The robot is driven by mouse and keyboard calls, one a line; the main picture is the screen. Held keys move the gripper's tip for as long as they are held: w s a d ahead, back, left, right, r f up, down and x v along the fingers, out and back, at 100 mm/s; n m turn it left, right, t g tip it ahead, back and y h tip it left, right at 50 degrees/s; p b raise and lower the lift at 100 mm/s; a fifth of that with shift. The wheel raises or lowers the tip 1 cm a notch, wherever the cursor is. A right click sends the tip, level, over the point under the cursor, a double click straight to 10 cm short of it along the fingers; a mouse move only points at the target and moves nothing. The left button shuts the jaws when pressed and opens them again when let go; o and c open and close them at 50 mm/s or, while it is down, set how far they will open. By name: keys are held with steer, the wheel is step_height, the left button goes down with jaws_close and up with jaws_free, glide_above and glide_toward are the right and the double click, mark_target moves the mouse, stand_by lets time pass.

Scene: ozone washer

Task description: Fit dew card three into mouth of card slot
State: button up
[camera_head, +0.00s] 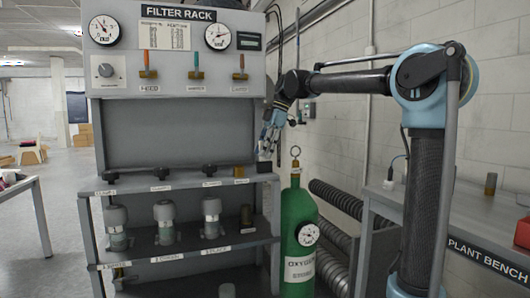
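My gripper (268,150) hangs from the end of my arm beside the right edge of the filter rack (148,57), with its fingers pointing down. It is small here, and I cannot tell whether its fingers are apart or closed on something. A small dark block (263,167) shows just under the fingertips at the shelf's right end; I cannot tell whether they touch. I cannot make out dew card three. A small dark green panel (249,41) is at the rack's upper right, but I cannot tell whether it is the card slot.
A green oxygen cylinder (298,235) with a ring on top stands just below and right of my gripper. Grey-capped canisters (164,222) stand on the rack's lower shelf. The plant bench (486,262) is at the right. Ribbed hoses (335,200) run behind the cylinder.

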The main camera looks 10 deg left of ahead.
steer(key=shift+r, duration=0.1)
steer(key=v, duration=1.1)
steer(key=shift+w+d+r, duration=0.2)
steer(key=shift+r, duration=0.1)
steer(key=s+d+f+m+t, duration=0.1)
steer(key=s+d+f+m, duration=0.25)
steer(key=d+f, duration=0.3)
steer(key=s+d+f+m+t+h, duration=0.1)
steer(key=s+d+f+m, duration=0.2)
steer(key=d+f+m, duration=0.4)
steer(key=s+d+f+m+t, duration=0.1)
steer(key=s+d+f+m, duration=0.15)
steer(key=d+f, duration=0.4)
steer(key=s+d+f+m+h, duration=0.1)
steer(key=s+d+f+m, duration=0.2)
steer(key=f, duration=0.6)
steer(key=s+d+f+m+t+h, duration=0.1)
steer(key=s+d+f+m, duration=0.3)
steer(key=s+d+f, duration=0.4)
steer(key=s+d+f+m, duration=0.4)
steer(key=s+d+f, duration=0.1)
steer(key=f, duration=0.4)
steer(key=shift+s+d+f+h, duration=0.3)
steer(key=shift+s+h, duration=0.05)
steer(key=shift+h, duration=0.05)
